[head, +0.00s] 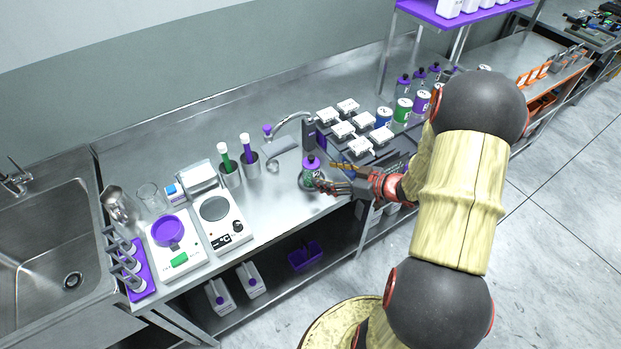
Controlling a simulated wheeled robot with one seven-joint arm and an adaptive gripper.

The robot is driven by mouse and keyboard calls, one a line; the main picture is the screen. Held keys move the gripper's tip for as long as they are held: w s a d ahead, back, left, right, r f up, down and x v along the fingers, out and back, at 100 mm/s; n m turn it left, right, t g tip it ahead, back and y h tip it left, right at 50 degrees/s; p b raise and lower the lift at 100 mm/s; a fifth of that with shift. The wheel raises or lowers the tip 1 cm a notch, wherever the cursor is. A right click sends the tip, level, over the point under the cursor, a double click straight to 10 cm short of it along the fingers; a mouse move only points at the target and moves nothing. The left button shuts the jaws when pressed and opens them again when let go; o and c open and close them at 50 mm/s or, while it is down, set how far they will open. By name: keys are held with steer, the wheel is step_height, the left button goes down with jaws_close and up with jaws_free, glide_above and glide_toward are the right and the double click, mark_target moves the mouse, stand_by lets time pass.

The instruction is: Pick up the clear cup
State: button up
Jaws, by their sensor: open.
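The clear cup (151,196) appears as a transparent beaker at the left of the steel counter, behind the scale with the purple bowl. It stands upright beside a metal pitcher. My gripper (328,187) is at the counter's front edge, well to the right of the cup. Its fingers point left and are open. They are close to a bottle with a purple cap and green label (310,172); I cannot tell whether they touch it.
A scale with a purple bowl (169,232), a second grey-white device (224,222) and metal holders with green and purple-topped tubes (230,176) stand between cup and gripper. A metal pitcher (117,204) and purple rack (138,283) are at the left, by the sink (45,240).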

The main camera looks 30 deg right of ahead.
mark_target(310, 171)
steer(key=shift+x, duration=1)
steer(key=shift+b+x, duration=1)
steer(key=shift+x, duration=1.8)
steer(key=shift+c, duration=1.4)
steer(key=c, duration=1.1)
steer(key=shift+c, duration=0.2)
